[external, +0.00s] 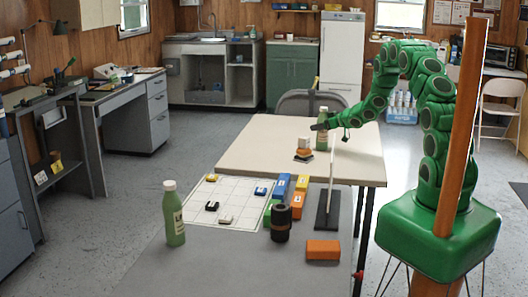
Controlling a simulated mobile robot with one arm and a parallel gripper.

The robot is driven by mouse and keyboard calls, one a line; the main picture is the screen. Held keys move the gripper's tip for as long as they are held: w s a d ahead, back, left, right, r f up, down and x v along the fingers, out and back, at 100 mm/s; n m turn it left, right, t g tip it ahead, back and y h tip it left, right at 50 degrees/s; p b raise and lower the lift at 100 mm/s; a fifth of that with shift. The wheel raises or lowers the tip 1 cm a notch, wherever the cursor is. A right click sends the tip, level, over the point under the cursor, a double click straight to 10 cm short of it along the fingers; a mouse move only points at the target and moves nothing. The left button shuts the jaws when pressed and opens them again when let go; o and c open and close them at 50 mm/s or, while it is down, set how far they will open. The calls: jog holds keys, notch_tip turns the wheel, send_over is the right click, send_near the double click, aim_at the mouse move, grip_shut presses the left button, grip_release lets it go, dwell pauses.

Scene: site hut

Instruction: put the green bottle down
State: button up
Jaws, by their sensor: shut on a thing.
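A green bottle (322,142) with a white cap is at the fingers of my gripper (319,127), over the far part of the cream table (258,143). My gripper is shut on this bottle, which looks upright. I cannot tell whether its base touches the table. A third green bottle (173,215) stands upright on the near grey table (150,270), left of the white grid sheet.
A small stack of blocks (303,155) stands just in front of the held bottle. A thin upright panel on a black base (327,212) stands nearer. The cream table's left part is clear.

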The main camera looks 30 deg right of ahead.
jog(key=shift+f, duration=0.1)
jog(key=o, duration=1)
jog(key=shift+o, duration=0.2)
jog(key=v, duration=1.2)
jog(key=s+d+r+m+g+h, duration=0.25)
jog(key=r+h, duration=0.35)
jog(key=r, duration=0.3)
jog(key=s+a+r+m+g+h, duration=0.25)
jog(key=s+r, duration=0.35)
jog(key=s, duration=0.6)
jog(key=s+a+r+g+y, duration=0.1)
jog(key=s+a+g, duration=0.2)
jog(key=s+a, duration=0.4)
jog(key=s+a+r+g+y, duration=0.1)
jog(key=s+a, duration=0.6)
jog(key=s, duration=1)
jog(key=s+a+r+g+y, duration=0.1)
jog(key=s+a+g, duration=0.4)
jog(key=s, duration=0.7)
jog(key=shift+a+r+n, duration=0.3)
jog(key=shift+a+r, duration=0.55)
jog(key=shift+a, duration=0.2)
